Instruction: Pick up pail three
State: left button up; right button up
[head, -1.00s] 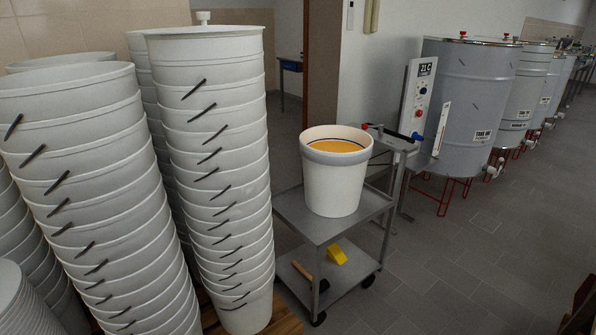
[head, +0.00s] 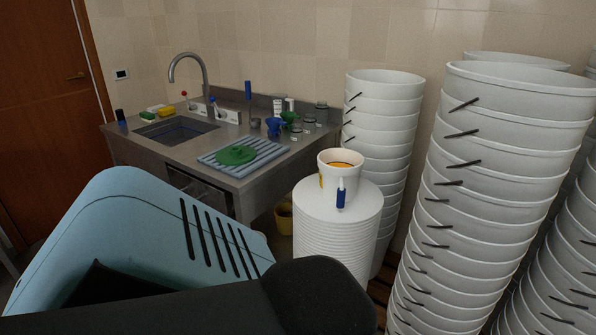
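A small white pail (head: 340,168) with orange-yellow content stands upright on a tall stack of round white lids (head: 337,205), right of the sink counter. A blue grip hangs down its front side. I cannot read a number on it, so I cannot tell whether it is pail three. Neither gripper shows in the head view. A large light-blue shell with dark slots and a black rounded part fill the lower left, and they hide what lies behind them.
A steel counter with a sink (head: 176,130) stands at the back left, with a blue striped mat (head: 213,155) and several small items on it. Tall stacks of white buckets (head: 500,150) crowd the right. A yellow bucket (head: 284,217) is under the counter.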

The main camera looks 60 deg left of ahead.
aim_at(340, 169)
jog(key=u, duration=1.8)
jog(key=i+j+z, duration=0.15)
jog(key=j, duration=0.2)
jog(key=i+j+z, duration=0.25)
jog(key=i+j, duration=0.15)
jog(key=j, duration=0.3)
jog(key=i+j+z, duration=0.15)
jog(key=j, duration=0.25)
jog(key=i+j+z, duration=0.15)
jog(key=j, duration=0.25)
jog(key=j+z, duration=0.15)
jog(key=j, duration=0.25)
jog(key=i, duration=0.05)
